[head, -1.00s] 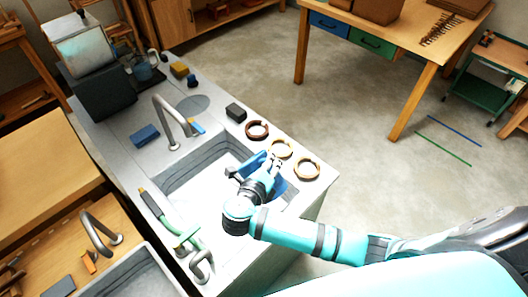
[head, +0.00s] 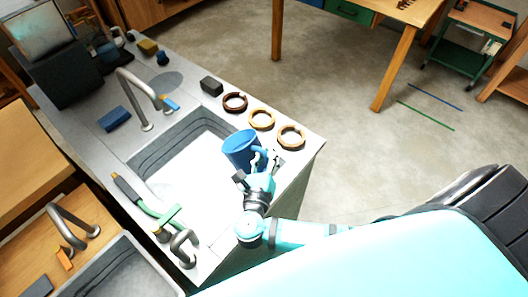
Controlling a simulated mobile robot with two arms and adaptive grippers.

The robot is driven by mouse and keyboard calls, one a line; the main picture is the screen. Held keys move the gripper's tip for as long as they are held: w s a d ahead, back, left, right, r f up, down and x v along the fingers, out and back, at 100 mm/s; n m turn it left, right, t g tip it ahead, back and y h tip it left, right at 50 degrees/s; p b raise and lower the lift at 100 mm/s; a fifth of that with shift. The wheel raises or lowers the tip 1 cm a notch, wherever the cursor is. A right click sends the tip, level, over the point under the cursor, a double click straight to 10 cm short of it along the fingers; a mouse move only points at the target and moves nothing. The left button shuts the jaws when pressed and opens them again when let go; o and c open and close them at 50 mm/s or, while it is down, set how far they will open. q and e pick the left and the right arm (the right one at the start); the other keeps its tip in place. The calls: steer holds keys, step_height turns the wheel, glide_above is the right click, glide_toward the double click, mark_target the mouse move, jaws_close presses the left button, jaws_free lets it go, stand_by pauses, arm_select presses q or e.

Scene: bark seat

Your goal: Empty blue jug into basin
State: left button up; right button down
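The blue jug (head: 240,152) shows in the head view at the right end of the grey basin (head: 178,140), beside the wooden rings. My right gripper (head: 262,163) is at the jug's handle side, its fingers closed around the handle. The jug looks roughly upright, leaning a little; its underside is hidden, and its contents cannot be made out. The basin is sunk in the grey counter, with a pale floor. My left gripper is not in view.
A curved tap (head: 137,95) stands behind the basin. A green-handled tool (head: 148,208) lies along the basin's near-left edge. A dark ring (head: 235,102), two wooden rings (head: 262,120) and a black block (head: 211,86) line the counter's right side.

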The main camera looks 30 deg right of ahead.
steer(key=f+m+b, duration=0.1)
steer(key=b, duration=0.1)
steer(key=s+f+m+t+b, duration=0.1)
steer(key=f+b, duration=0.1)
steer(key=shift+d+h, duration=0.2)
steer(key=shift+h, duration=0.2)
step_height(320, 180, down, 3)
steer(key=m+b, duration=0.1)
steer(key=b, duration=0.2)
steer(key=m+h+b, duration=0.1)
steer(key=m+b, duration=0.1)
steer(key=b, duration=0.1)
steer(key=shift+f+m+t+h+b, duration=0.15)
steer(key=shift+m+t+h+b, duration=0.15)
steer(key=shift+t+b, duration=0.1)
steer(key=shift+f+m+h+b, duration=0.15)
steer(key=shift+m+h+b, duration=0.2)
steer(key=shift+b, duration=0.25)
steer(key=shift+r, duration=0.2)
